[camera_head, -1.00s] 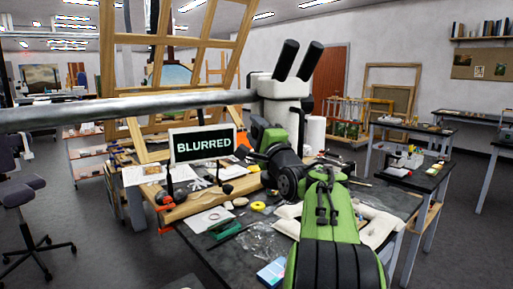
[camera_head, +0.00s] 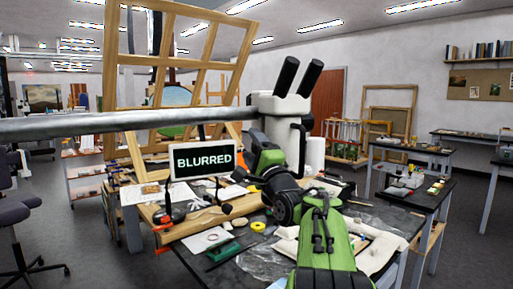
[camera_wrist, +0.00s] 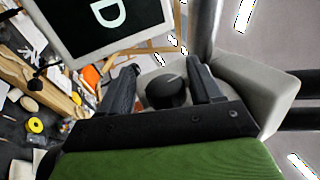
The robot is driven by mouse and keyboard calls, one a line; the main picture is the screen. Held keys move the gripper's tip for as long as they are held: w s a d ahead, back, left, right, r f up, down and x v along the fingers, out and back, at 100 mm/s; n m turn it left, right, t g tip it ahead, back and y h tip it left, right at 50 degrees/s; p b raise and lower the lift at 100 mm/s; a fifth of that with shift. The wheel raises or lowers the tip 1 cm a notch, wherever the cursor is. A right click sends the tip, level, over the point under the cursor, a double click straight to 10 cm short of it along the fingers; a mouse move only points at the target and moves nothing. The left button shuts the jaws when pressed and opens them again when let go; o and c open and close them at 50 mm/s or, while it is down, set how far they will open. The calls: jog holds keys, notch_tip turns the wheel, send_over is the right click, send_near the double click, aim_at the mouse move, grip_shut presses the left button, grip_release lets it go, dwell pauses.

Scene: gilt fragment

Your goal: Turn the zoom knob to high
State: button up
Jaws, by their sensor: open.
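The microscope (camera_head: 275,113) has a pale head with two black eyepieces and hangs on a long grey boom. Its dark round zoom knob (camera_wrist: 165,91) shows in the wrist view, with a small light mark near its upper edge. My gripper (camera_wrist: 162,70) is open, with one black finger on each side of the knob. I cannot tell whether either finger touches it. In the head view my green and black arm reaches to the microscope, and the knob is hidden. A small screen (camera_head: 203,161) beside the microscope reads "BLURRED"; its edge also shows in the wrist view (camera_wrist: 100,20).
The boom (camera_head: 110,125) crosses the left half of the head view. A large wooden frame (camera_head: 130,90) stands behind the screen. The worktable holds a yellow tape roll (camera_head: 258,227), papers, tools and white cushions (camera_head: 378,252). Other tables stand at the right.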

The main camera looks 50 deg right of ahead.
jog(key=shift+s+d, duration=0.1)
jog(key=shift+s, duration=0.15)
jog(key=b+v, duration=0.4)
jog(key=v, duration=1.1)
jog(key=shift+a+f, duration=0.25)
jog(key=shift+a, duration=0.05)
jog(key=shift+o, duration=0.2)
